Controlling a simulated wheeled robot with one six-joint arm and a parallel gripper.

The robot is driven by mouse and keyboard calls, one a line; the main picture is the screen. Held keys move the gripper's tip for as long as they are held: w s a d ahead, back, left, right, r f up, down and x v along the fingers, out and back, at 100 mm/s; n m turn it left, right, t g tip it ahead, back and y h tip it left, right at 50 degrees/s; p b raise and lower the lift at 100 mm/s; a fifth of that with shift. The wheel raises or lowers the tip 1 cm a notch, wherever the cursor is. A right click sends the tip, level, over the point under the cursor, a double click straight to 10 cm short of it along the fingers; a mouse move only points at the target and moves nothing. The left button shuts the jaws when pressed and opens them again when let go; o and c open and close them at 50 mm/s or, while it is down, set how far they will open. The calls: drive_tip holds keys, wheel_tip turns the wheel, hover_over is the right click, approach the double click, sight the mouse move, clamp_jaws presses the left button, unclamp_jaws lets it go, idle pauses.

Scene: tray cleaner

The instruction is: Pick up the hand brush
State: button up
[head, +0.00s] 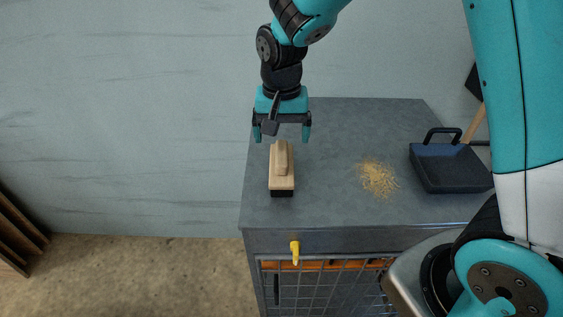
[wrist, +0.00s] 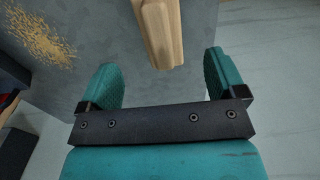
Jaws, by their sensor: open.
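The hand brush (head: 281,178) has a pale wooden block and handle with dark bristles underneath. It stands on the left part of the grey cabinet top (head: 335,206). My gripper (head: 282,138) is open and empty, just behind and above the brush in the head view. In the wrist view the brush's wooden handle (wrist: 161,32) shows at the top, lined up between the two teal fingers (wrist: 163,82) and just beyond their tips. The bristles are hidden in the wrist view.
A pile of yellowish crumbs (head: 377,179) lies to the brush's right. A dark dustpan (head: 450,167) stands at the cabinet's right side. A yellow hook-like piece (head: 295,252) is on the cabinet front. The top around the brush is clear.

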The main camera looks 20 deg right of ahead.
sight(281, 151)
wheel_tip(281, 151, down, 8)
drive_tip(key=shift+f+p, duration=0.1)
drive_tip(key=shift+p, duration=1.1)
drive_tip(key=shift+w, duration=0.1)
drive_tip(key=c, duration=1.1)
wheel_tip(281, 151, up, 20)
drive_tip(key=b, duration=0.3)
drive_tip(key=o, duration=0.4)
drive_tip(key=shift+c, duration=1.1)
